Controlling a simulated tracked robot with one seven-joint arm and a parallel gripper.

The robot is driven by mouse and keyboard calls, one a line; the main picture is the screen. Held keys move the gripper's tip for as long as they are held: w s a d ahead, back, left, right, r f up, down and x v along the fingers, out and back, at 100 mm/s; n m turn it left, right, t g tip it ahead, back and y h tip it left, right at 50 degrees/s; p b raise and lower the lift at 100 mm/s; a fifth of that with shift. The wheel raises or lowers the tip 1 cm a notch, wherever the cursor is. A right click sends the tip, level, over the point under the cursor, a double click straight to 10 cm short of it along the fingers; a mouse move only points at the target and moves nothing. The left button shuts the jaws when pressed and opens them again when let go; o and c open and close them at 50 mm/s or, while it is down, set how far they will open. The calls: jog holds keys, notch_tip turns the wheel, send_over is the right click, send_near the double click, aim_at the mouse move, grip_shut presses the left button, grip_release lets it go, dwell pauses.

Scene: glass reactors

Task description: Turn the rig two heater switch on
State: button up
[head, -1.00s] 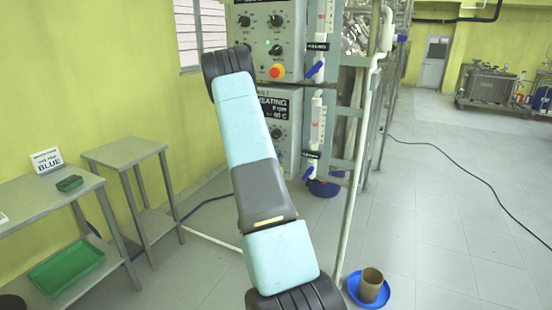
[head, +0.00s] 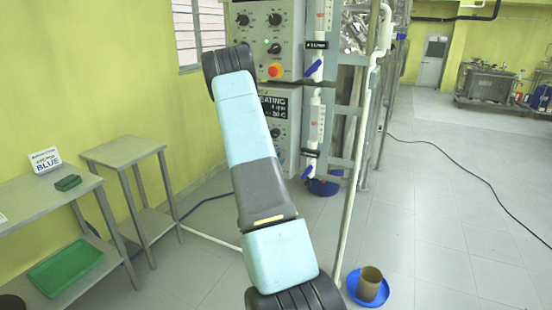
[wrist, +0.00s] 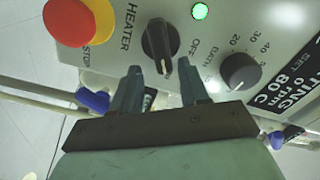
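The heater switch (wrist: 160,42) is a black rotary knob on a pale panel (wrist: 100,62), with the word HEATER beside it in the wrist view. Its white pointer mark faces down in that picture, and an OFF label is to its right. A green lamp (wrist: 200,11) beside the knob is lit. My gripper (wrist: 161,72) is open and empty. Its two fingertips lie either side of the knob's lower end in the picture, with gaps showing; I cannot tell the depth. In the head view the switch (head: 275,49) shows on the upper panel, and my arm hides the gripper.
A red stop button (wrist: 73,20) on a yellow base sits left of the switch. A smaller dial (wrist: 239,71) sits to its right. Blue-handled valves (head: 313,67) and piping stand right of the panel. Steel tables (head: 125,150) stand at left; open floor lies at right.

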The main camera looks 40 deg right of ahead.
jog(key=v, duration=1.3)
jog(key=shift+a, duration=0.45)
jog(key=shift+w, duration=0.1)
jog(key=w+a+r+n+t+y, duration=0.4)
jog(key=a+r+n+y, duration=0.55)
jog(key=a+r, duration=0.55)
jog(key=s+a+r+n+y, duration=0.3)
jog(key=s+a+r, duration=0.1)
jog(key=a, duration=0.3)
jog(key=s+a+r+n+y, duration=0.3)
jog(key=s+a+n, duration=0.1)
jog(key=a, duration=0.2)
jog(key=s+a+r+n+g, duration=0.1)
jog(key=s+a+n, duration=0.1)
jog(key=s, duration=0.6)
jog(key=s+a+r+n+g, duration=0.1)
jog(key=s+n, duration=0.3)
jog(key=s, duration=0.4)
jog(key=s+a+r+n+g+y, duration=0.1)
jog(key=s+a+r+n+g, duration=0.1)
jog(key=s, duration=0.6)
jog(key=shift+s+a+n+g, duration=0.3)
jog(key=shift+a+n+g, duration=0.35)
jog(key=shift+a, duration=0.1)
